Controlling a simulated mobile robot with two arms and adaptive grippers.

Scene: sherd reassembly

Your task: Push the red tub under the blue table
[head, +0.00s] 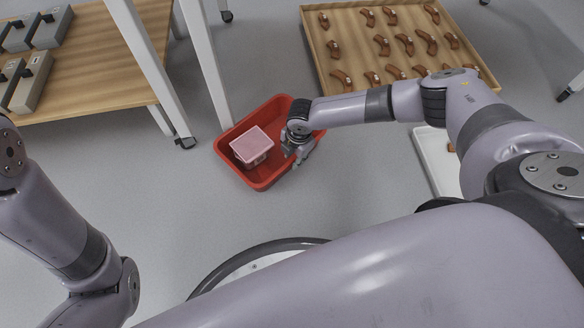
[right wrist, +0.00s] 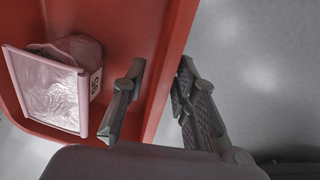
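The red tub (head: 262,179) stands on the grey floor, with a pink box (head: 252,146) inside it. My right gripper (head: 298,152) is at the tub's right side. In the right wrist view, my right gripper (right wrist: 160,78) is open, its two fingers apart on either side of the red tub's wall (right wrist: 178,35), one inside and one outside. Whether either finger touches the wall is not clear. The pink box (right wrist: 50,92) also shows there, left of the fingers. My left arm shows at the lower left, but its gripper is out of view. I see no clearly blue table.
A wood-topped table (head: 95,55) with grey devices is at the upper left; its pale legs (head: 205,62) stand close behind the tub. A wooden tray (head: 355,48) of brown sherds is at the upper right. A white tray (head: 432,160) is partly hidden by my right arm. Floor left of the tub is clear.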

